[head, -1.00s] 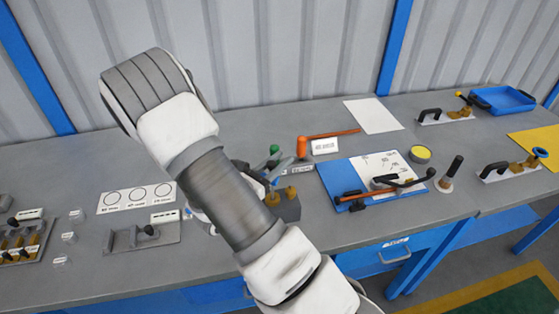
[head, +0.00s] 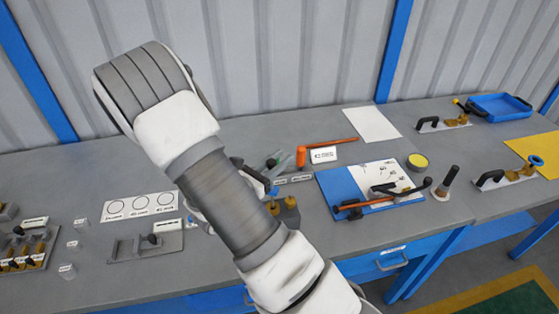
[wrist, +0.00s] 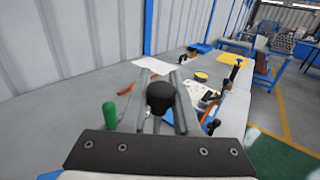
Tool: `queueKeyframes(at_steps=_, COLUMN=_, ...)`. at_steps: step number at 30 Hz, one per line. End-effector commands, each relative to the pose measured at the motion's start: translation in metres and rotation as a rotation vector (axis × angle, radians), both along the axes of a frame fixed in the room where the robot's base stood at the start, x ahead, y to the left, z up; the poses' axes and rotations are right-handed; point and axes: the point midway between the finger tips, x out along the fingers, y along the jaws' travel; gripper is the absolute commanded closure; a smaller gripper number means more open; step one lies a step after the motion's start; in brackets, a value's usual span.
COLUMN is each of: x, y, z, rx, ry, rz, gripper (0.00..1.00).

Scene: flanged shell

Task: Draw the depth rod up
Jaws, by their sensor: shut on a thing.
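In the wrist view a round black knob (wrist: 160,97), which looks like the top of the depth rod, sits between the two grey fingers of my gripper (wrist: 165,86). The gripper is shut on it.
A green handle (wrist: 110,112) stands left of the fingers. An orange-handled tool (head: 303,156) and a label card (head: 323,155) lie behind. A blue board (head: 330,190) with tools is to the right. A white card with circles (head: 140,203) and a grey fixture (head: 122,247) are to the left.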

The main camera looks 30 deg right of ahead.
Motion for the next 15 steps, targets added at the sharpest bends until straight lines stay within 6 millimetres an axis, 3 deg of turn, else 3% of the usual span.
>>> queueKeyframes(at_steps=5, x=0.0017, y=-0.0006, z=0.0051, rx=-0.012, ry=-0.012, rz=0.000, gripper=1.00)
queueKeyframes(at_steps=6, x=0.0018, y=-0.0005, z=0.0054, rx=-0.011, ry=-0.013, rz=0.000, gripper=0.67)
queueKeyframes(at_steps=9, x=0.0017, y=-0.0005, z=0.0048, rx=-0.010, ry=-0.011, rz=0.000, gripper=0.49)
queueKeyframes(at_steps=11, x=0.0015, y=-0.0005, z=0.0043, rx=-0.009, ry=-0.010, rz=0.000, gripper=0.40)
queueKeyframes(at_steps=15, x=0.0013, y=-0.0005, z=0.0034, rx=-0.009, ry=-0.009, rz=0.000, gripper=0.40)
